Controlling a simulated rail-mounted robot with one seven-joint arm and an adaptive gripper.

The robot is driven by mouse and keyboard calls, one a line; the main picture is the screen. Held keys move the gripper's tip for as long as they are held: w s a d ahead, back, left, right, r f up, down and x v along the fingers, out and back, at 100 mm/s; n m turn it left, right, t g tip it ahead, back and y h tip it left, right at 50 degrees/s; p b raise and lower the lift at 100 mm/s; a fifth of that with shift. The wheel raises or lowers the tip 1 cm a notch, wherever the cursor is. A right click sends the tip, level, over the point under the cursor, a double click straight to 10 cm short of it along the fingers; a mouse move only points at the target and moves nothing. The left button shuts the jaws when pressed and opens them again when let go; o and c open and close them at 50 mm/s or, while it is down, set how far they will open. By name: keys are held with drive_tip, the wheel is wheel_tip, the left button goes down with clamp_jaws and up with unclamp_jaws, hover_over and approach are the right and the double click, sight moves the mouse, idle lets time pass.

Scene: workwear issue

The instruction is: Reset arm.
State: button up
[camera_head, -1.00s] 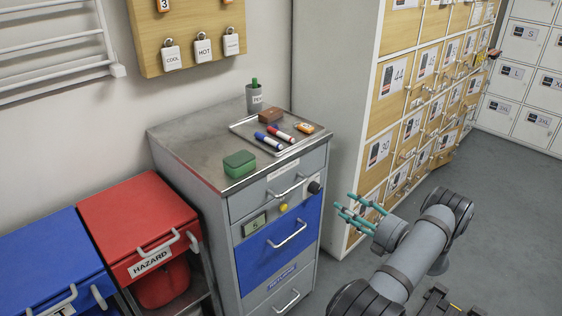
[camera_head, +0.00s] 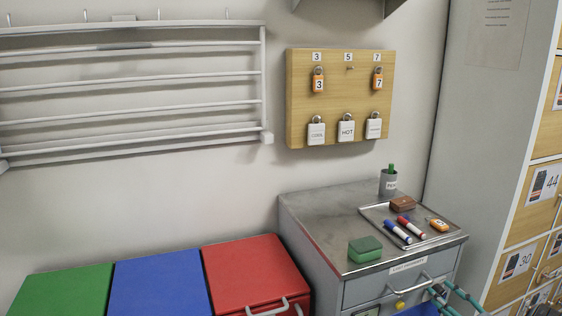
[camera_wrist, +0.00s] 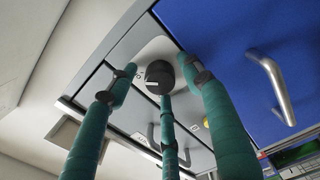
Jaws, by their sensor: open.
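My gripper (camera_head: 446,298) has teal fingers and shows at the lower right of the head view, in front of the steel cabinet (camera_head: 318,226). In the wrist view my gripper (camera_wrist: 148,84) is open, its fingers spread with nothing between them. A black round knob (camera_wrist: 159,77) on the cabinet front lies beyond the fingertips; I cannot tell whether any finger touches it. Most of my arm is out of the head view.
A drawer handle (camera_wrist: 272,88) on a blue panel is close to the fingers. On the cabinet top are a green box (camera_head: 365,249) and a tray (camera_head: 374,213) with markers. Lockers (camera_head: 520,222) stand at right; a red bin (camera_head: 254,272) stands at left.

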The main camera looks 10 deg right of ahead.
drive_tip(key=v, duration=1.2)
drive_tip(key=w+a+n+b, duration=0.1)
drive_tip(key=w+n, duration=0.2)
drive_tip(key=n, duration=0.3)
drive_tip(key=w+n+b, duration=0.2)
drive_tip(key=w+n, duration=0.2)
drive_tip(key=n, duration=0.2)
drive_tip(key=w+a+n+b, duration=0.1)
drive_tip(key=w+n+b, duration=0.1)
drive_tip(key=n, duration=0.4)
drive_tip(key=shift+x, duration=0.95)
drive_tip(key=shift+s, duration=0.7)
